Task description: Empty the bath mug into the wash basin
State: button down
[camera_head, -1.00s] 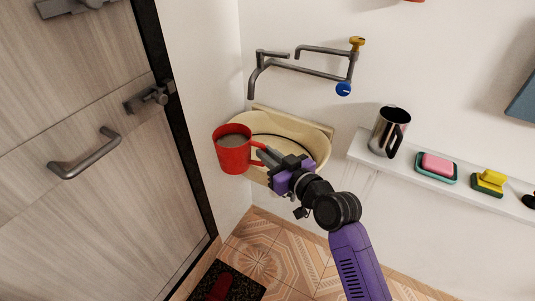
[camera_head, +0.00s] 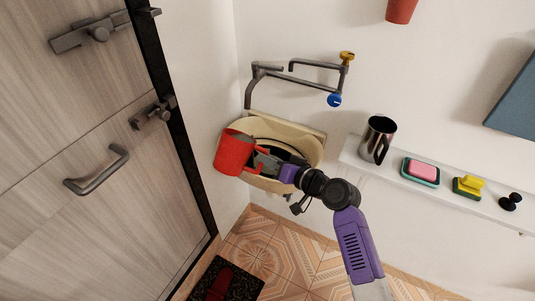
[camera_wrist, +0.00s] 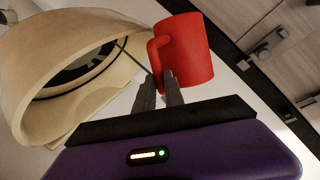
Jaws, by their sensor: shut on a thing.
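The red bath mug (camera_head: 234,153) is tilted at the left side of the cream wash basin (camera_head: 312,152), overlapping its rim in the head view. Its mouth leans up and right, toward the basin; I cannot make out any liquid in it now. My gripper (camera_head: 262,161) is shut on the mug's handle from the right. In the wrist view the fingertips (camera_wrist: 161,86) pinch the handle of the mug (camera_wrist: 187,52), and the basin (camera_wrist: 38,60) is at the left with its dark interior showing. Whether the mug touches the rim is unclear.
A grey tap (camera_head: 300,75) with blue and yellow knobs is on the wall above the basin. A door (camera_head: 80,150) stands at the left. A white shelf (camera_head: 440,190) at the right holds a steel mug (camera_head: 377,139), a pink soap (camera_head: 421,170) and a yellow sponge (camera_head: 469,185).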

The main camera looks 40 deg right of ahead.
jog(key=f+m+y, duration=0.1)
jog(key=m, duration=0.1)
jog(key=d+f+m+y, duration=0.1)
jog(key=f+m, duration=0.1)
jog(key=m, duration=0.1)
jog(key=f+m+y, duration=0.1)
jog(key=f+m, duration=0.1)
jog(key=shift+w+d+f+m+y, duration=0.15)
jog(key=shift+m+y, duration=0.15)
jog(key=m, duration=0.1)
jog(key=d+m+y+p, duration=0.1)
jog(key=shift+r+m, duration=0.35)
jog(key=shift+m, duration=0.05)
jog(key=m, duration=0.1)
jog(key=d+m+y, duration=0.1)
jog(key=m, duration=0.1)
jog(key=shift+w+r+t, duration=0.1)
jog(key=shift+t, duration=0.3)
